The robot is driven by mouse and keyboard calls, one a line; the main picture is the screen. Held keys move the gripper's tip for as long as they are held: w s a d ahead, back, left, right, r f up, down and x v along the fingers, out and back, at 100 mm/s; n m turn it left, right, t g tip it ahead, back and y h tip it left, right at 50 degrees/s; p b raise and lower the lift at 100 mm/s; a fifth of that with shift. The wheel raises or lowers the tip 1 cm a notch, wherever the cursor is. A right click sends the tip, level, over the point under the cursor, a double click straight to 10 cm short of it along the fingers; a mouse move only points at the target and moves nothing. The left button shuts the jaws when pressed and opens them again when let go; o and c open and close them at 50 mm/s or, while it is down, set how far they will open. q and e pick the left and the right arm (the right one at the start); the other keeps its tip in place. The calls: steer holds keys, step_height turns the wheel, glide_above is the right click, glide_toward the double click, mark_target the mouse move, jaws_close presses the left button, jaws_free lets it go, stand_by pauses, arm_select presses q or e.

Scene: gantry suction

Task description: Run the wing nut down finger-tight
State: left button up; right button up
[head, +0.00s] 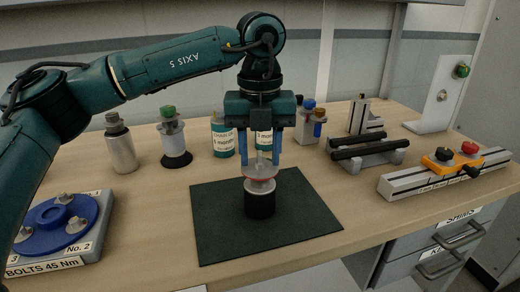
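My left gripper (263,160) points straight down over the dark green mat (222,222). Its two blue fingers stand apart, one on each side of a thin grey upright part. Below the fingertips is a small assembly with a pale metal top (261,171), a red ring and a black round base (259,205), standing upright on the mat. The wing nut cannot be made out clearly; the pale top is small and partly hidden by the fingers. I see no clear grip on anything. My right gripper is not in view.
Behind stand a grey canister (120,150), a green-capped jar (175,140) and labelled teal containers (222,137). A blue flange (50,226) on a grey block lies at left. A black-barred rack (363,150) and a rail with an orange slider (440,163) are at right. The mat's front is clear.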

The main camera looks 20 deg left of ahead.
mark_target(260, 155)
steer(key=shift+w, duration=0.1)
arm_select(q)
steer(key=shift+r, duration=0.3)
step_height(260, 155, up, 13)
steer(key=p, duration=0.2)
steer(key=shift+f, duration=0.2)
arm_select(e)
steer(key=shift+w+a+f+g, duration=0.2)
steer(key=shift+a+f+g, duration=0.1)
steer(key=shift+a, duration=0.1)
